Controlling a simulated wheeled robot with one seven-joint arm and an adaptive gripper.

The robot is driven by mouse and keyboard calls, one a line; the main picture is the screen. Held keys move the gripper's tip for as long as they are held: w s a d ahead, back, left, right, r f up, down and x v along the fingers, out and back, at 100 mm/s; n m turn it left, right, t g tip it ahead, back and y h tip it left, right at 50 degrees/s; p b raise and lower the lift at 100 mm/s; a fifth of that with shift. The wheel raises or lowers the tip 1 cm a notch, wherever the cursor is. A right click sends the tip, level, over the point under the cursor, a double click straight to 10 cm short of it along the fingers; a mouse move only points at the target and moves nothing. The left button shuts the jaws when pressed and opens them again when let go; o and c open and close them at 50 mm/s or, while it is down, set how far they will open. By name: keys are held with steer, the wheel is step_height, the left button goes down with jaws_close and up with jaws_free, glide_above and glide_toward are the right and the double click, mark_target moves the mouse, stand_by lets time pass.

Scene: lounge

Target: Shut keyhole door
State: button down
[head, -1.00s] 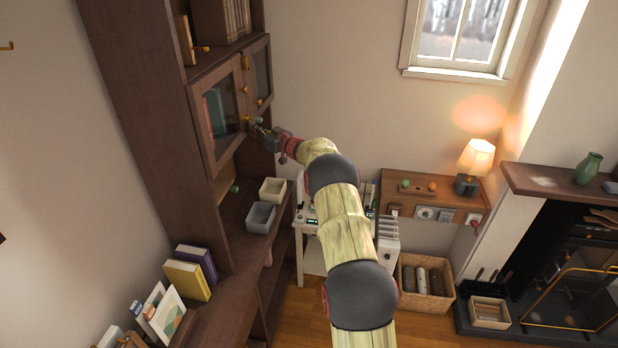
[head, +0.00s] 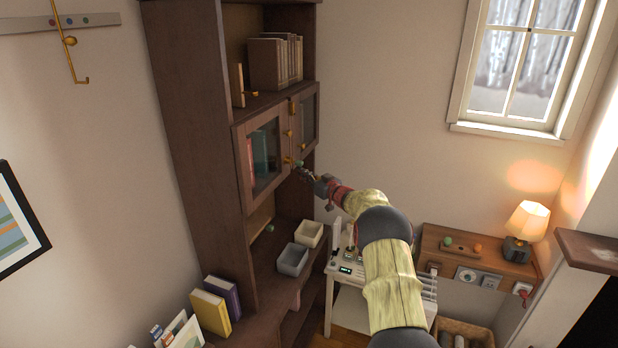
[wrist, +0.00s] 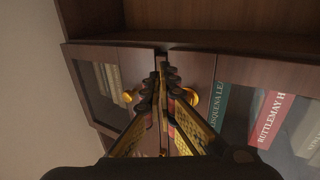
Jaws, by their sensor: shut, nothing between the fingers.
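A dark wooden cabinet has two glass doors. In the head view, the left door (head: 284,158) shows red and teal books behind its glass, and the right door (head: 316,116) is narrower in view. Both have brass fittings near their meeting edges. My gripper (head: 300,171) is at the lower part of that meeting line. In the wrist view, my shut, empty fingers (wrist: 166,77) are in front of the seam between the doors, with a brass knob (wrist: 191,97) beside them. I cannot make out a keyhole, whether the fingers touch a door, or whether either door is slightly ajar.
Open shelves with books (head: 268,64) are above the doors. Grey and cream bins (head: 292,260) stand on the ledge below. A white side table (head: 350,270) and a lamp (head: 527,220) are to the right. The wall beside my gripper is clear.

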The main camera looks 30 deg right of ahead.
steer(key=s+d, duration=0.6)
steer(key=s, duration=0.2)
steer(key=s+d+f+m+g+h, duration=0.2)
steer(key=d+f+h, duration=0.15)
steer(key=f, duration=0.25)
steer(key=s+d+f+m+g+h, duration=0.1)
steer(key=s+d+f+g+h, duration=0.2)
steer(key=d+f, duration=0.3)
steer(key=s+a+f+m+g+h+b, duration=0.2)
steer(key=s+f+g, duration=0.15)
steer(key=s, duration=0.45)
steer(key=s+a+r+n+g+y+b, duration=0.1)
steer(key=s+a+b, duration=0.4)
steer(key=s+a, duration=0.8)
steer(key=s+a+r+n+g+y+b, duration=0.1)
steer(key=s+a+y+b, duration=0.2)
steer(key=s+a, duration=1.1)
steer(key=s+a+r+n+g+y+b, duration=0.1)
steer(key=s+a+b, duration=0.5)
steer(key=s+a, duration=0.8)
steer(key=a+y, duration=0.1)
steer(key=a, duration=0.8)
steer(key=shift+s+r+g+b, duration=0.15)
steer(key=shift+r+g+b, duration=0.05)
steer(key=shift+g+b, duration=0.15)
